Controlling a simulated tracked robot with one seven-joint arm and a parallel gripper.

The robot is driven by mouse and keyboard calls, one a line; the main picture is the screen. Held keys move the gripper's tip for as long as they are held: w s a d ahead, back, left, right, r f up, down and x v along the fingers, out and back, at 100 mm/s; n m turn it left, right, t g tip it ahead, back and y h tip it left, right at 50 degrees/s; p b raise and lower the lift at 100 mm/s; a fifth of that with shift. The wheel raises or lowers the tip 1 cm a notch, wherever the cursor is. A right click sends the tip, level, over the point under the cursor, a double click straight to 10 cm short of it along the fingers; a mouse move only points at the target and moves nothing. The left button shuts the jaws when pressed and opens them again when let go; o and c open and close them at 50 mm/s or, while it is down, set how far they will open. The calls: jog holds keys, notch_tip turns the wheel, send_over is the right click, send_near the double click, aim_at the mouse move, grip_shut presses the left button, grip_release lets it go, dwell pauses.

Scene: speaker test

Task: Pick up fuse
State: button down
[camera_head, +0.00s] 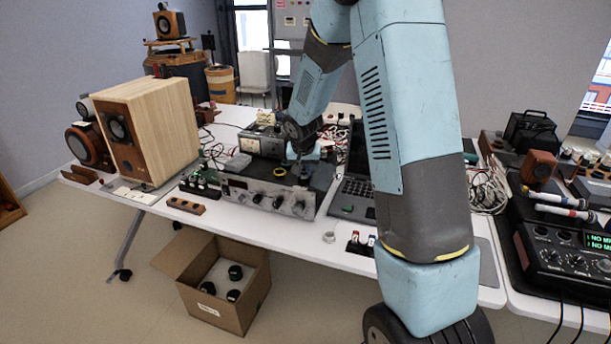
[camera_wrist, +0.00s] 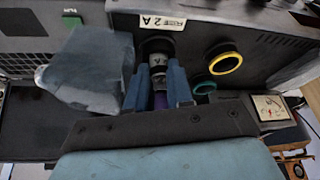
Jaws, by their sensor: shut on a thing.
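In the wrist view, the two blue fingers of my gripper (camera_wrist: 158,92) are shut on the fuse (camera_wrist: 158,72), a small cylinder with a pale marked section. A purple part shows lower down between the fingers. The far end of the fuse is at a dark round opening under a label (camera_wrist: 162,22) reading "2 A"; I cannot tell whether it is inside or clear of it. In the head view, my gripper (camera_head: 301,160) is low over the top of the grey electronic unit (camera_head: 262,196). The fuse cannot be made out there.
A yellow-ringed opening (camera_wrist: 225,62) and a green-ringed one (camera_wrist: 205,87) lie right of the fuse. A crumpled grey piece (camera_wrist: 88,70) is close on the left. A laptop (camera_head: 352,198) and a wooden speaker (camera_head: 150,128) flank the unit on the white table (camera_head: 300,246).

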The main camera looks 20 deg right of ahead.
aim_at(304, 172)
notch_tip(304, 172, up, 4)
jog(key=shift+s+f, duration=0.1)
jog(key=shift+s, duration=0.05)
jog(key=s+a+r, duration=0.1)
jog(key=s+r, duration=0.8)
jog(key=s, duration=0.4)
jog(key=shift+s+a+r, duration=0.15)
jog(key=shift+s+a, duration=0.15)
jog(key=shift+a, duration=0.05)
